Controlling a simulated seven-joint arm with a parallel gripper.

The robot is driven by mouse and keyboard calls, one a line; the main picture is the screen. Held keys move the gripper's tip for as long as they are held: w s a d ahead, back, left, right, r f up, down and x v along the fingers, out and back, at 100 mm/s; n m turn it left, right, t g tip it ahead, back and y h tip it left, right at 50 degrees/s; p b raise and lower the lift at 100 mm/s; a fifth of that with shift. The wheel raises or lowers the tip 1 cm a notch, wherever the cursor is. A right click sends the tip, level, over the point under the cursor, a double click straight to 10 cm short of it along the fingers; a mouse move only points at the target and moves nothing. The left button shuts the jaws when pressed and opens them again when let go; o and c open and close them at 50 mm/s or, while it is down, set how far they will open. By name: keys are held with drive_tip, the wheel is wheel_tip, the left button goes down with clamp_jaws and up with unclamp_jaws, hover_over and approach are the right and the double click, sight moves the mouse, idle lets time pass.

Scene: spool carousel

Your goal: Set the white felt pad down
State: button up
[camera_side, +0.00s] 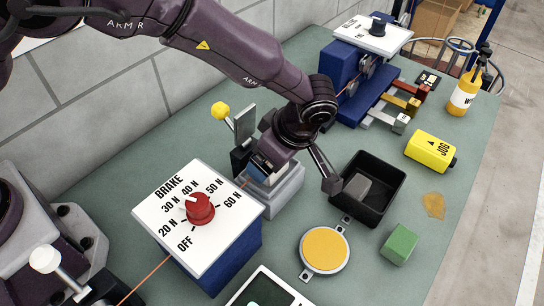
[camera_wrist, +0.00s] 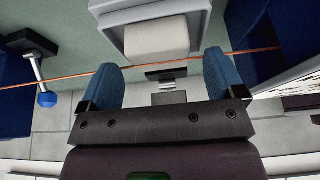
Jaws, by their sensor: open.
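The white felt pad (camera_wrist: 156,38) shows in the wrist view as an off-white block in the recess of a light grey holder (camera_wrist: 113,8). In the side view the grey holder (camera_side: 284,191) stands behind the brake box; I cannot make out the pad clearly there. My gripper (camera_wrist: 162,80) is open, its two blue fingertips apart with no pad between them. The pad lies ahead of the gap between the fingers. In the side view my gripper (camera_side: 262,168) is low at the holder. An orange wire (camera_wrist: 72,79) passes across near the pad and fingers.
The white-topped brake box (camera_side: 163,207) with a red knob stands close by. A black bin (camera_side: 388,170) holding a dark grey block (camera_side: 357,187) is right of the holder.

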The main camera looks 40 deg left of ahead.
drive_tip(key=v, duration=1)
drive_tip(key=shift+d+r, duration=0.1)
drive_tip(key=s+a+r+m+t+h, duration=0.1)
drive_tip(key=s+a+r+m+h, duration=0.2)
drive_tip(key=a+r, duration=0.45)
drive_tip(key=s+a+r+m+h, duration=0.1)
drive_tip(key=s+a+r+m, duration=0.1)
drive_tip(key=a+r+m, duration=0.45)
drive_tip(key=s+a+r+m+t, duration=0.1)
drive_tip(key=s+a+m+t, duration=0.3)
drive_tip(key=s+a+m, duration=0.4)
drive_tip(key=s+a, duration=0.4)
drive_tip(key=s, duration=0.3)
drive_tip(key=shift+s+r+t, duration=0.2)
drive_tip(key=shift+r+t, duration=0.1)
drive_tip(key=shift+r, duration=0.05)
